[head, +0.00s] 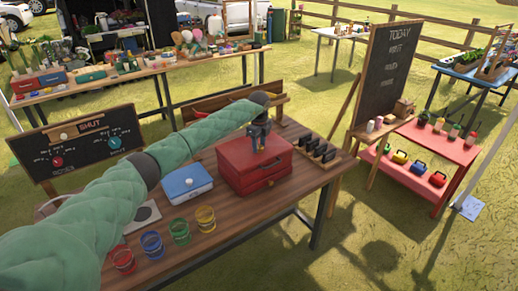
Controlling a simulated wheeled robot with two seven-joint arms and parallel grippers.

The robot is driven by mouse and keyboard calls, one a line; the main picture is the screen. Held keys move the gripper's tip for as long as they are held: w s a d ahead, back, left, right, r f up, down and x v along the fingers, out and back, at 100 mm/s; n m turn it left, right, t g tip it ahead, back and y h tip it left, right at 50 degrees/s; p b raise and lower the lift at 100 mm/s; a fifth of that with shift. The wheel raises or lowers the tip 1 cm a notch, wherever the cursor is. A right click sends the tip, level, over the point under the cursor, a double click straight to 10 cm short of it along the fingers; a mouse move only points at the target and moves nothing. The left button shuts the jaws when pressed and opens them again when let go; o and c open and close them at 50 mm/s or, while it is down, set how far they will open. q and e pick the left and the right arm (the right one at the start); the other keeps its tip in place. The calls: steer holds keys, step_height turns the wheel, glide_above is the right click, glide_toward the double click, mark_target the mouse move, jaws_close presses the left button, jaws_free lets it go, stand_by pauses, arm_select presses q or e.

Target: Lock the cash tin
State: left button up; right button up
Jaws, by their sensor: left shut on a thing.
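A red box (243,170) with a round lock-like disc (270,184) on its front stands on the wooden table. Its lid looks down. A smaller blue tin (186,181) with a pale round spot on its lid sits to its left, also closed. I cannot tell for certain which of the two is the cash tin. My left gripper (261,147) points down onto the top of the red box. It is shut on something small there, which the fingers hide. My right gripper is not in view.
Several coloured cups (152,244) line the near table edge. Dark upright holders (316,148) stand right of the red box. A board reading SHUT (82,143) stands behind the table's left end. A chalkboard (387,72) stands at the right.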

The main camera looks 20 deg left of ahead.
mark_target(259, 146)
arm_select(q)
steer(key=n+b, duration=0.1)
steer(key=n, duration=0.2)
steer(key=shift+r+n+b, duration=0.1)
steer(key=shift+n+b, duration=0.45)
steer(key=shift+n, duration=0.85)
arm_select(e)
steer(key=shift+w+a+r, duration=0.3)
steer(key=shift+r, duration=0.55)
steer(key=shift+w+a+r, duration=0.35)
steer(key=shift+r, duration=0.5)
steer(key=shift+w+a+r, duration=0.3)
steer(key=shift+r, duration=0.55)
arm_select(q)
steer(key=o, duration=1)
steer(key=shift+r, duration=0.2)
step_height(259, 146, up, 7)
steer(key=b, duration=0.3)
steer(key=shift+r, duration=0.15)
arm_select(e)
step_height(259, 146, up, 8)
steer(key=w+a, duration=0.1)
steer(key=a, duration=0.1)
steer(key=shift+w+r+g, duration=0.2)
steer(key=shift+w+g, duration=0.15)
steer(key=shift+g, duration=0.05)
